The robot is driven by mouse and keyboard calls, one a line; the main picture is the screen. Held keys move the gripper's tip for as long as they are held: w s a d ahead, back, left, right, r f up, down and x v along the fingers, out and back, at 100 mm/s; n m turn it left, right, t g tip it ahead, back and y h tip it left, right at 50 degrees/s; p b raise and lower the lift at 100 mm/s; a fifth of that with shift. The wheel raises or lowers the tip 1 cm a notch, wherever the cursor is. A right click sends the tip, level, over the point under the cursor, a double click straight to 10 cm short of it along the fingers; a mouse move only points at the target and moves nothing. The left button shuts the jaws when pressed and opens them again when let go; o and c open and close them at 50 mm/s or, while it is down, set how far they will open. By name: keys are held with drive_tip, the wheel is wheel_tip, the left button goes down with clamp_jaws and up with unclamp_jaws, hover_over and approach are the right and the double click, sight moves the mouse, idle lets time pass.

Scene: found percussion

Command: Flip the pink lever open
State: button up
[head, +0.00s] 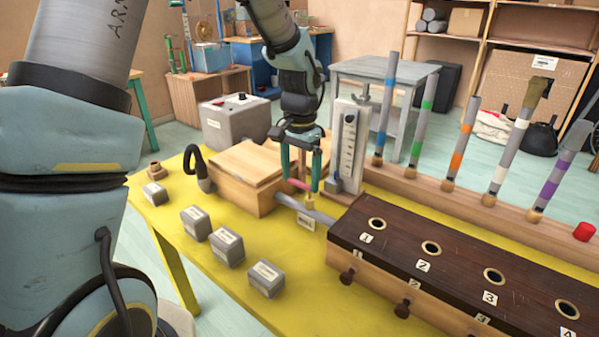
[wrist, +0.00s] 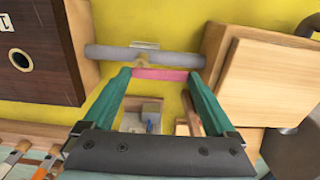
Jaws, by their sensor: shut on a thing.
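The pink lever (head: 298,184) sits above the grey pipe (head: 300,209) that joins the pale wooden box to the dark-topped wooden chest. My gripper (head: 300,187) points down over the pipe, with its green fingers either side of the lever. In the wrist view the pink lever (wrist: 163,74) spans the gap between the fingertips (wrist: 160,76), touching or almost touching both. It lies roughly along the grey pipe (wrist: 110,53) there. A small brass-coloured valve body (head: 310,203) shows under the lever's right end. The lever's exact tilt is hard to tell.
The wooden box (head: 240,185) is left of the pipe and the chest (head: 400,233) with numbered holes is right. A white upright gauge (head: 346,150) stands close behind my gripper. Several grey labelled blocks (head: 227,246) sit on the yellow table, front left. Banded tubes (head: 420,120) stand behind.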

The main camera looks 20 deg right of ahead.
sight(300, 183)
drive_tip(key=o, duration=1)
drive_tip(key=shift+r, duration=0.1)
wheel_tip(300, 183, up, 11)
drive_tip(key=shift+f+b, duration=0.2)
drive_tip(key=shift+b, duration=0.45)
